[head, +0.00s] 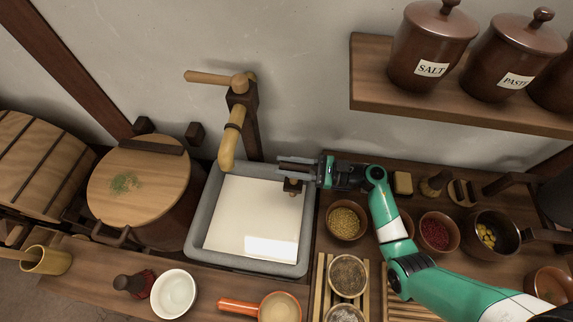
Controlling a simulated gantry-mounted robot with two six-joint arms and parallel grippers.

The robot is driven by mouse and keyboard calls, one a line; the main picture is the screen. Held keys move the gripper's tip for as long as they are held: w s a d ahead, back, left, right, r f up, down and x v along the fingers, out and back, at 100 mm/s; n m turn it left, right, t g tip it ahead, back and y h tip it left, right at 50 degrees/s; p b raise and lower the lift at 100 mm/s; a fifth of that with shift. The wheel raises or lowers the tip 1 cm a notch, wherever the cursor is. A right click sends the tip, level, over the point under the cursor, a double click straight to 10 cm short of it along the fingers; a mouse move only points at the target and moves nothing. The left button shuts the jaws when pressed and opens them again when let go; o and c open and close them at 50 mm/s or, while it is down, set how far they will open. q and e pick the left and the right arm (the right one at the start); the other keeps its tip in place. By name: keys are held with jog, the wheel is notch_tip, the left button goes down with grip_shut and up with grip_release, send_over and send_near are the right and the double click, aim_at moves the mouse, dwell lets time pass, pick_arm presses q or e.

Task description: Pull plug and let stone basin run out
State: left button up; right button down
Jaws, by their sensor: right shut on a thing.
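The grey stone basin (194,243) stands in the middle of the counter, with pale whitish liquid (245,205) in it and a bright reflection near its front. My right gripper (285,167) reaches in from the right over the basin's back right corner, its fingers pointing left. It is shut on a small dark brown thing with a wooden knob (292,187), probably the plug, just below the fingers. I cannot tell whether this touches the liquid. The drain is not visible. My left gripper is not in view.
A wooden tap (232,140) rises behind the basin. A lidded wooden tub (150,195) stands left. Bowls of grain (346,221) and red berries (438,232) stand right. A shelf (450,105) with jars hangs above. A white bowl (173,294) and orange-handled pan (278,307) stand in front.

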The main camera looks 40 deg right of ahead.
notch_tip(320, 180, up, 4)
jog(key=shift+r+p, duration=0.1)
jog(key=shift+p, duration=1.05)
jog(key=c, duration=0.6)
grip_release()
jog(key=shift+f, duration=0.2)
jog(key=v, duration=1.1)
jog(key=shift+s+d, duration=0.2)
jog(key=shift+s, duration=0.1)
